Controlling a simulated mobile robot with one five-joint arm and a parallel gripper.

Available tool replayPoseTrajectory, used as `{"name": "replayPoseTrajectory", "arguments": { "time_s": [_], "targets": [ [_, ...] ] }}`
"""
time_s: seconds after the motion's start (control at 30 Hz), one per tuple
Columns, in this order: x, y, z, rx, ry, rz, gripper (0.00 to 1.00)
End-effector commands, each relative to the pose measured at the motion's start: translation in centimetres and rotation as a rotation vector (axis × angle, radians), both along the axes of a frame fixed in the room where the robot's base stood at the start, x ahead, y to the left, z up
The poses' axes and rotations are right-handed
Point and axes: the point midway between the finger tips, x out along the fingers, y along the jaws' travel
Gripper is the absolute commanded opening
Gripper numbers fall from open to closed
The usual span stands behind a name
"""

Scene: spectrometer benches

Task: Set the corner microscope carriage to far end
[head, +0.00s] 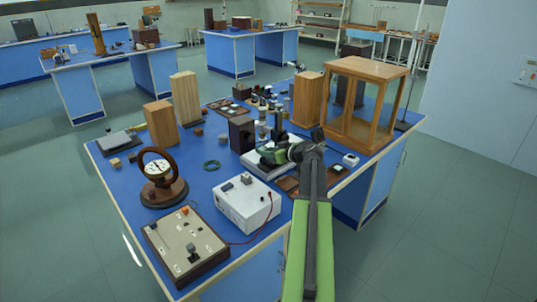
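An instrument with a pale flat base (262,168) and an upright metal column (279,122) stands near the right part of the blue bench; it looks like the microscope with its carriage. My green and black arm reaches in from the bottom right. My gripper (268,157) is low over the pale base, at or right beside the carriage. The arm and gripper hide part of the base and carriage. Contact with the carriage and the finger opening are too small to make out.
A dark block (241,134) stands left of the instrument. A glass-sided wooden case (366,100) and a wooden block (308,98) stand behind right.

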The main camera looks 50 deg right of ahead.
Motion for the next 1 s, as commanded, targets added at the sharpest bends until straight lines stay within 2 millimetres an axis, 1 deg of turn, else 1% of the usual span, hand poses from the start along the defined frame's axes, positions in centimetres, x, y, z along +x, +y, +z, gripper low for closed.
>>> {"name": "replayPoseTrajectory", "arguments": {
  "time_s": [0.03, 0.2, 0.23, 1.0],
  "targets": [
    [-0.01, -0.01, -0.01, 0.000, 0.000, 0.000, 0.24],
    [-0.05, -0.03, 0.00, 0.000, 0.000, 0.000, 0.02],
    [-0.05, -0.04, 0.00, 0.000, 0.000, 0.000, 0.00],
    [-0.15, -0.10, -0.03, 0.000, 0.001, -0.001, 0.00]
  ]
}}
